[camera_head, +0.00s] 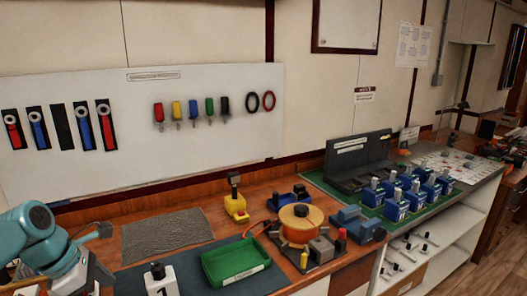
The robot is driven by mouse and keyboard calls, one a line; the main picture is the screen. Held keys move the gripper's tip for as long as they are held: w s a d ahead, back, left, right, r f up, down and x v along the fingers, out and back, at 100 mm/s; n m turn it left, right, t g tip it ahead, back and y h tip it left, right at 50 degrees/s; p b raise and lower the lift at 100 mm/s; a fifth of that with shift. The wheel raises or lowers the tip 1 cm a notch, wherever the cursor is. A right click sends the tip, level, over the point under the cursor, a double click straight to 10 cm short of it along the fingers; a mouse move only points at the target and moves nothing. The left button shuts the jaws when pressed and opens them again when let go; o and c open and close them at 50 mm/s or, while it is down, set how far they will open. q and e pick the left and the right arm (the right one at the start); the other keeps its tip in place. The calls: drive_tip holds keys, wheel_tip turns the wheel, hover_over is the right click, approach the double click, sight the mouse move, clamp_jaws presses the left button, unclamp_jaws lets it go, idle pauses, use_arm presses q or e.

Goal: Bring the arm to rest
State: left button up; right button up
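My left arm, teal with dark grey parts (72,268), comes in at the lower left corner, over the near left end of the bench. Dark parts show at its end, but I cannot make out fingertips or whether the gripper is open or shut. I see nothing clearly held there. My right arm and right gripper are out of view. Several blue breakers with grey and white tops (397,205) stand in rows on a green mat at the right.
A green tray (236,262), an orange round device (298,222), a yellow tool (236,205) and a white numbered block (160,280) stand on the wooden bench. A grey mat (166,235) lies bare. A dark rack (358,160) stands behind the breakers. Tools hang on the white wall board (215,150).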

use_arm(q)
drive_tip(key=s+d+f+m+g, duration=0.25)
drive_tip(key=d+f, duration=0.25)
drive_tip(key=f, duration=0.4)
drive_tip(key=s+d+f+m+g+h, duration=0.15)
drive_tip(key=s+d+f, duration=0.3)
drive_tip(key=f, duration=0.45)
drive_tip(key=s+d+f+m+g, duration=0.1)
drive_tip(key=s+d+f+g, duration=0.1)
drive_tip(key=d+f, duration=0.6)
drive_tip(key=s+d+f+m+t, duration=0.1)
drive_tip(key=s+d+f+m, duration=0.1)
drive_tip(key=s+f+m, duration=0.45)
drive_tip(key=s+d+f+m, duration=0.3)
drive_tip(key=s+f+m, duration=0.25)
drive_tip(key=s, duration=0.25)
drive_tip(key=w+m+t, duration=0.2)
drive_tip(key=m, duration=0.1)
drive_tip(key=w+m+t+y, duration=0.1)
drive_tip(key=m, duration=0.1)
drive_tip(key=shift+w+a+f, duration=0.2)
drive_tip(key=shift+w+a, duration=0.15)
drive_tip(key=shift+w, duration=0.05)
drive_tip(key=shift+w, duration=0.1)
